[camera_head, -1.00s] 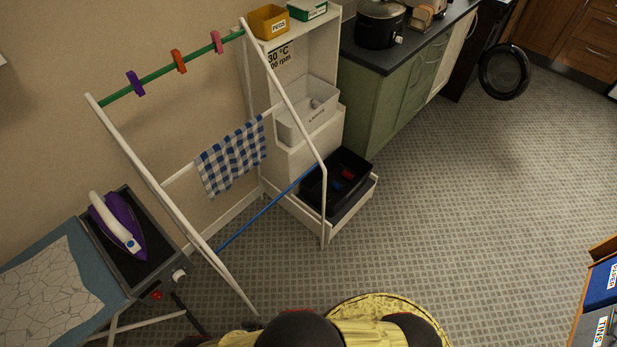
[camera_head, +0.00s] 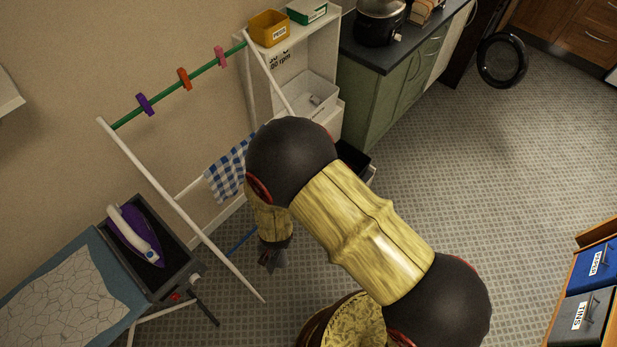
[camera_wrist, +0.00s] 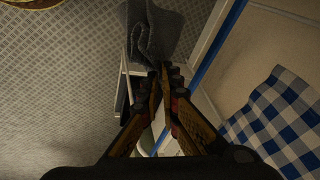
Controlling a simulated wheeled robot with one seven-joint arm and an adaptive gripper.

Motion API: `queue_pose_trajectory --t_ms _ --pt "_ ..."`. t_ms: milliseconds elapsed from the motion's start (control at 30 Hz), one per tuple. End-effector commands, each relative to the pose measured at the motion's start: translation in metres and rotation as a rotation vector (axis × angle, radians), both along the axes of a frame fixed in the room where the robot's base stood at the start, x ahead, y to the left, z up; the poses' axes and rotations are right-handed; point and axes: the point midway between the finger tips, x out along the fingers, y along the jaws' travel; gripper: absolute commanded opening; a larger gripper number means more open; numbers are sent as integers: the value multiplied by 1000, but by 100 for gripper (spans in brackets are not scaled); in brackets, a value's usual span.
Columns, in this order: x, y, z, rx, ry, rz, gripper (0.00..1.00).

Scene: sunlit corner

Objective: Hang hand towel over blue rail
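My gripper (camera_wrist: 164,76) is shut on a dark grey cloth, which looks like the hand towel (camera_wrist: 152,32); the towel hangs bunched from the fingertips. In the head view, a small grey part of the towel (camera_head: 273,262) shows below my arm's end. The blue rail (camera_head: 242,242) is the low bar of the white drying rack, mostly hidden behind my arm. In the wrist view the blue rail (camera_wrist: 210,58) runs diagonally just right of the towel and fingers. Towel and rail look apart; their height difference is hard to tell.
A blue-and-white checked cloth (camera_head: 229,172) hangs on the rack's white middle bar. The green top rail (camera_head: 165,90) carries coloured pegs. An ironing board (camera_head: 55,290) with a purple iron (camera_head: 137,240) stands left. White shelves (camera_head: 318,55) stand behind the rack.

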Motion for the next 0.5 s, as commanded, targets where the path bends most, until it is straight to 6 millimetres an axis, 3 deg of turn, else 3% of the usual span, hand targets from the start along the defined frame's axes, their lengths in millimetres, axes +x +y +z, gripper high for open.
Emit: queue_pose_trajectory --t_ms 33,200,400,500 --pt "11 -7 36 22 14 -35 0" --pt "28 -35 121 80 80 -128 0" --pt "34 -74 213 145 142 -221 0" --pt "31 -90 246 169 164 -253 0"
